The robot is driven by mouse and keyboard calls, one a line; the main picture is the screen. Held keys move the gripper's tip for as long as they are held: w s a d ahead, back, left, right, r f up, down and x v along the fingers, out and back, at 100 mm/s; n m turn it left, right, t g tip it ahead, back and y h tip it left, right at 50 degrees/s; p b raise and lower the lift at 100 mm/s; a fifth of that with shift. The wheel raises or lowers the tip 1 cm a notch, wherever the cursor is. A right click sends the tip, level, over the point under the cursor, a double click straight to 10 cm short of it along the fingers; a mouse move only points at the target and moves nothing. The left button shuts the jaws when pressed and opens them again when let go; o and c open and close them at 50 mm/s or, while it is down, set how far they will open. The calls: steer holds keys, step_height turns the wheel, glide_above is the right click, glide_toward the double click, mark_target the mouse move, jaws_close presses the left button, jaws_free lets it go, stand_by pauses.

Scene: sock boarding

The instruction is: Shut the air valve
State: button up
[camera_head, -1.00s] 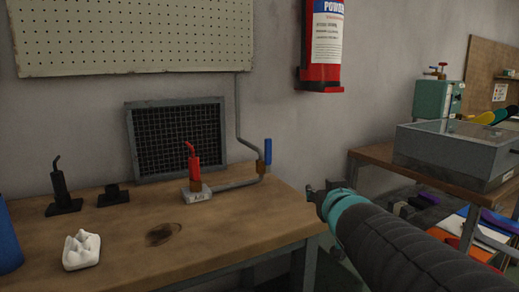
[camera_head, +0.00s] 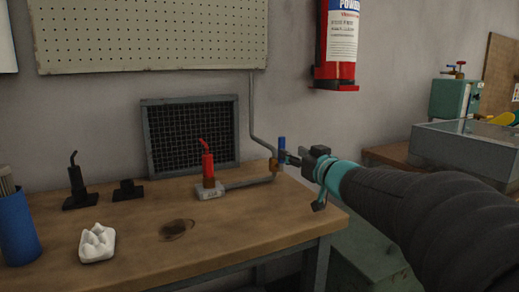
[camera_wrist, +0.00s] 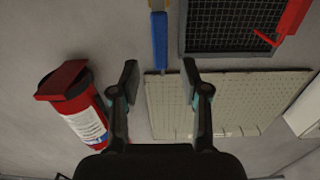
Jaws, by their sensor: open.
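The air valve's blue lever (camera_head: 282,148) stands upright above a brass body (camera_head: 274,165) on the grey pipe at the back right of the bench. It also shows in the wrist view as a blue bar (camera_wrist: 159,40), its end lying in the picture between the fingertips. My gripper (camera_head: 303,180) is open and empty, just right of the lever in the head view; the wrist view also shows its two spread fingers (camera_wrist: 160,75). I cannot tell the exact gap between fingers and lever.
A red air nozzle (camera_head: 208,165) on a grey base stands left of the valve, before a dark mesh panel (camera_head: 192,138). A red fire extinguisher (camera_head: 340,45) hangs on the wall above.

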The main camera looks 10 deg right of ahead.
mark_target(281, 162)
steer(key=x, duration=0.7)
jaws_close()
